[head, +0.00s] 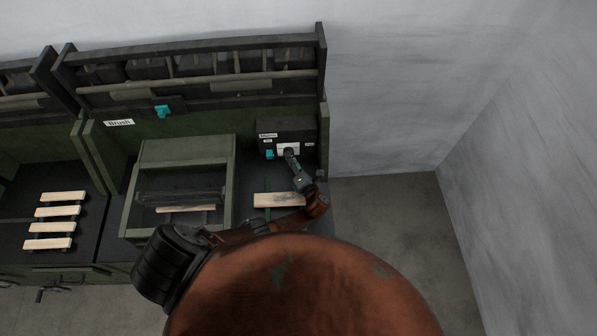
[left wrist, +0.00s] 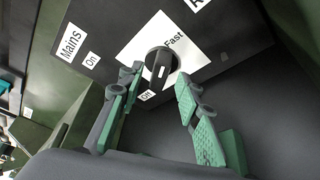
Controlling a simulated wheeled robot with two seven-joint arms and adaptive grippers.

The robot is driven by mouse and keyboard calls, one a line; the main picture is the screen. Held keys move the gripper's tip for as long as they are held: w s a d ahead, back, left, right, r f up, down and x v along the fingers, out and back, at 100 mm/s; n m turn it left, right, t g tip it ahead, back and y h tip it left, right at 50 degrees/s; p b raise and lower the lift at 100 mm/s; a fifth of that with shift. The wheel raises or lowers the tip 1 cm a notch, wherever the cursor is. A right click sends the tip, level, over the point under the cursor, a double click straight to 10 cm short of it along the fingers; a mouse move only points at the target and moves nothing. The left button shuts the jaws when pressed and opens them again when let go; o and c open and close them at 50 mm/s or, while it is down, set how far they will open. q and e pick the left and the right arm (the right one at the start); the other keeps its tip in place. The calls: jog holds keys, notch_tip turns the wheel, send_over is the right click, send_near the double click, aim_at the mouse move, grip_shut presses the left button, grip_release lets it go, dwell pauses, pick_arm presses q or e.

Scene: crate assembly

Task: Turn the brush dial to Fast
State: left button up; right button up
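The brush dial (left wrist: 158,62) is a round black knob with a pale pointer mark, on a white plate (left wrist: 190,45) lettered Fast at its right and Off below. I cannot tell exactly which setting the mark points at. In the head view the white plate (head: 288,148) sits on a dark control box (head: 300,130) at the right of the bench. My left gripper (left wrist: 160,80) is open, its green-padded fingers on either side just below the knob, with nothing between them. It also shows in front of the plate in the head view (head: 289,154). My right gripper is out of view.
A Mains label (left wrist: 71,43) and an On label stand left of the dial. A teal switch (head: 269,154) is beside the plate. A green-framed crate (head: 230,185) and a pale wooden slat (head: 278,200) lie on the bench below. A wall (head: 400,90) stands right.

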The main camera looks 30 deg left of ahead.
pick_arm(q)
jog(key=v, duration=0.9)
jog(key=shift+d, duration=0.15)
